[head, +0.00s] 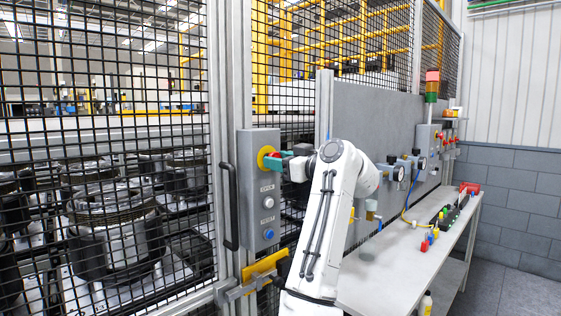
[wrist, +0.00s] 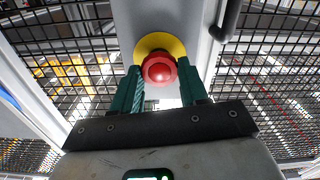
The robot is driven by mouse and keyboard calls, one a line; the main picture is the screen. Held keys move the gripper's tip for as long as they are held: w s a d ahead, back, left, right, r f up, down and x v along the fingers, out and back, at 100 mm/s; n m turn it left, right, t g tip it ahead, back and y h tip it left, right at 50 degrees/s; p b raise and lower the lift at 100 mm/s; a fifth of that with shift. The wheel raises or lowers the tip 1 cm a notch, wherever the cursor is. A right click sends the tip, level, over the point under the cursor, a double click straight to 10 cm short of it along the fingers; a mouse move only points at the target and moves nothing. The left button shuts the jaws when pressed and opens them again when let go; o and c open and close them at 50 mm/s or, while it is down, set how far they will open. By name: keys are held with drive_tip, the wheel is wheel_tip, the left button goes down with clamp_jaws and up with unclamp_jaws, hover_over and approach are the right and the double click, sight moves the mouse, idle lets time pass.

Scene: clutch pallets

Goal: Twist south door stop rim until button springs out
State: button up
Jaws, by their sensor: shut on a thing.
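The red stop button (wrist: 160,69) has a round mushroom head and sits in a yellow collar (wrist: 152,42). In the head view, the yellow collar (head: 263,158) is at the top of a grey control box (head: 259,222) on the fence post. My gripper (wrist: 161,77) has its teal fingers on the left and right of the button's rim and is shut on it. The head view shows my gripper (head: 277,161) reaching the button from the right, hiding much of it. I cannot tell whether the button is pushed in or out.
A black door handle (head: 229,206) stands just left of the box. A yellow latch (head: 264,266) is below it. A workbench (head: 405,262) runs along the right; mesh fence spans the left.

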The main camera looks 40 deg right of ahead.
drive_tip(key=shift+m+p, duration=1.15)
drive_tip(key=shift+m, duration=2.55)
drive_tip(key=o, duration=1.1)
drive_tip(key=shift+d, duration=0.1)
drive_tip(key=s+b, duration=0.3)
drive_tip(key=s, duration=0.7)
drive_tip(key=shift+s+d, duration=0.15)
drive_tip(key=shift+s, duration=0.25)
